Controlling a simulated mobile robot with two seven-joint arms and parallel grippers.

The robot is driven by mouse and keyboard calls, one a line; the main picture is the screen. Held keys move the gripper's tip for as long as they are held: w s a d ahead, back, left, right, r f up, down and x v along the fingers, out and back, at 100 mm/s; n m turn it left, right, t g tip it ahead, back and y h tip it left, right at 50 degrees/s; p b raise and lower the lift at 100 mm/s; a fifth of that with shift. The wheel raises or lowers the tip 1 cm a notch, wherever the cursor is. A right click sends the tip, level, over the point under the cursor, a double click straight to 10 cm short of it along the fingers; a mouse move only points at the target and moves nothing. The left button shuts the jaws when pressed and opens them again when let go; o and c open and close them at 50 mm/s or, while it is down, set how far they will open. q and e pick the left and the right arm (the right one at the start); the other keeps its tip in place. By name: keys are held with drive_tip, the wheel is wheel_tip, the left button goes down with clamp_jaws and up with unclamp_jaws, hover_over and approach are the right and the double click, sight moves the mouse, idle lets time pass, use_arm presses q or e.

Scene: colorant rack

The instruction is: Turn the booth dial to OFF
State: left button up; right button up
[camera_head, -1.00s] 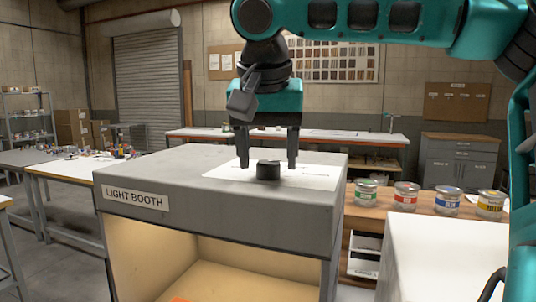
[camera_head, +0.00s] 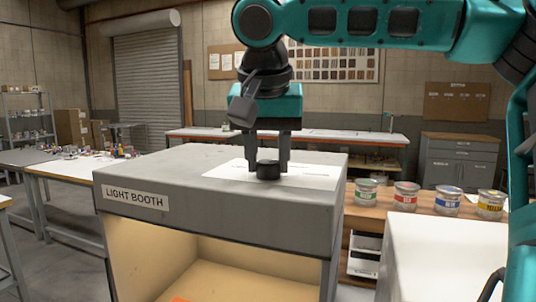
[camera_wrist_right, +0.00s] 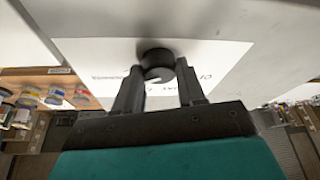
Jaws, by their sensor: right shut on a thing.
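The black round dial (camera_head: 267,170) sits on a white label sheet (camera_head: 312,176) on top of the grey light booth (camera_head: 225,215). My right gripper (camera_head: 268,167) points down over the booth top and is shut on the dial, a finger on either side. In the right wrist view the dial (camera_wrist_right: 158,62) lies at the fingertips of my right gripper (camera_wrist_right: 160,85). The sheet (camera_wrist_right: 215,65) carries printed marks there, too blurred and partly hidden to read fully. Which way the dial points cannot be told. My left gripper is not in view.
Several paint cans (camera_head: 406,196) stand on a wooden bench right of the booth. A white surface (camera_head: 440,255) is at the front right. A table (camera_head: 85,170) with small items stands at left. The booth top around the sheet is clear.

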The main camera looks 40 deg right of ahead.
drive_tip(key=shift+n, duration=0.4)
drive_tip(key=n+t+y, duration=0.1)
drive_tip(key=n+y, duration=0.1)
drive_tip(key=n, duration=0.2)
drive_tip(key=shift+s+d+n, duration=0.1)
drive_tip(key=shift+n, duration=0.3)
drive_tip(key=n+y, duration=0.1)
drive_tip(key=n, duration=0.2)
drive_tip(key=n+y, duration=0.1)
drive_tip(key=n, duration=0.2)
drive_tip(key=shift+d, duration=0.2)
drive_tip(key=n+y, duration=0.1)
drive_tip(key=n, duration=0.2)
drive_tip(key=n+y, duration=0.1)
drive_tip(key=n, duration=0.2)
drive_tip(key=shift+d+n+g+y, duration=0.15)
drive_tip(key=shift+n+g+y, duration=0.15)
drive_tip(key=n+g, duration=0.1)
drive_tip(key=n, duration=0.1)
drive_tip(key=n+g+y, duration=0.1)
drive_tip(key=n, duration=0.2)
drive_tip(key=shift+w+n, duration=0.2)
drive_tip(key=shift+n, duration=0.1)
drive_tip(key=o, duration=1)
drive_tip(key=shift+o, duration=0.2)
drive_tip(key=v, duration=1.3)
